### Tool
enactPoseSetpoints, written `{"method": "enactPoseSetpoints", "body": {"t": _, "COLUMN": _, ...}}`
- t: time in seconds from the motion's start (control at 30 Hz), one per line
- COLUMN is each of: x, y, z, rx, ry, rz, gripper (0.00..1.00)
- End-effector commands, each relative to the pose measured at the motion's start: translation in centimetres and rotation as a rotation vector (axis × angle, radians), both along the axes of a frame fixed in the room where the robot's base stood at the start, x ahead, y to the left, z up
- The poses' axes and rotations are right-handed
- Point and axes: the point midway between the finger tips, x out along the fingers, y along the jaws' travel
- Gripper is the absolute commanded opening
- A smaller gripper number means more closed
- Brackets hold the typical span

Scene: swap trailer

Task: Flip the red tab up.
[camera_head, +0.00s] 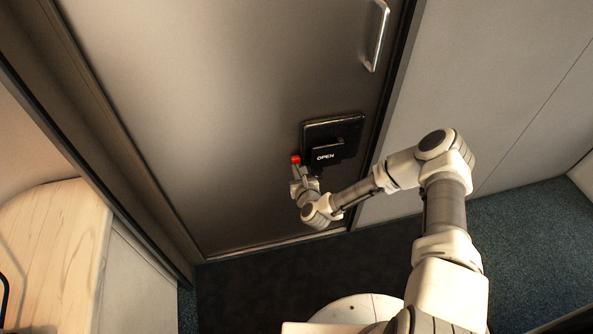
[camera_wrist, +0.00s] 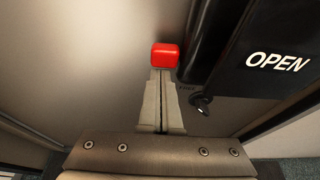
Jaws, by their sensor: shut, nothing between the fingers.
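The red tab (camera_head: 295,160) is at the left side of a black latch panel (camera_head: 350,128) on the grey door. In the wrist view the red tab (camera_wrist: 165,56) sits right at the tips of my gripper. My gripper (camera_head: 297,170) is shut and empty, with its fingers pointing up at the tab from below. In the wrist view the two fingers of my gripper (camera_wrist: 161,75) lie together, and I cannot tell whether they touch the tab. A black handle marked OPEN (camera_wrist: 275,62) is just right of the tab.
A key (camera_wrist: 202,103) sits in a lock close to the right of my fingers. A metal bar handle (camera_head: 379,36) is higher on the door (camera_head: 220,110). A wooden counter (camera_head: 50,240) stands at the left. The dark floor (camera_head: 270,290) before the door is clear at the left.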

Motion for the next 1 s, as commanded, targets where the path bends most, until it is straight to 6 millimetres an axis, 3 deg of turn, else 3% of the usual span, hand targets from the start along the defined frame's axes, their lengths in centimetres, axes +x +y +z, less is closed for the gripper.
{"method": "enactPoseSetpoints", "body": {"t": 0.37, "x": 0.0, "y": -0.1, "z": 4.2, "rx": 0.001, "ry": 0.000, "rz": -0.002, "gripper": 0.00}}
{"method": "enactPoseSetpoints", "body": {"t": 0.77, "x": 0.1, "y": 0.0, "z": 3.9, "rx": 0.000, "ry": -0.003, "rz": 0.000, "gripper": 0.00}}
{"method": "enactPoseSetpoints", "body": {"t": 1.0, "x": 0.9, "y": 0.1, "z": 1.7, "rx": 0.001, "ry": -0.001, "rz": 0.001, "gripper": 0.00}}
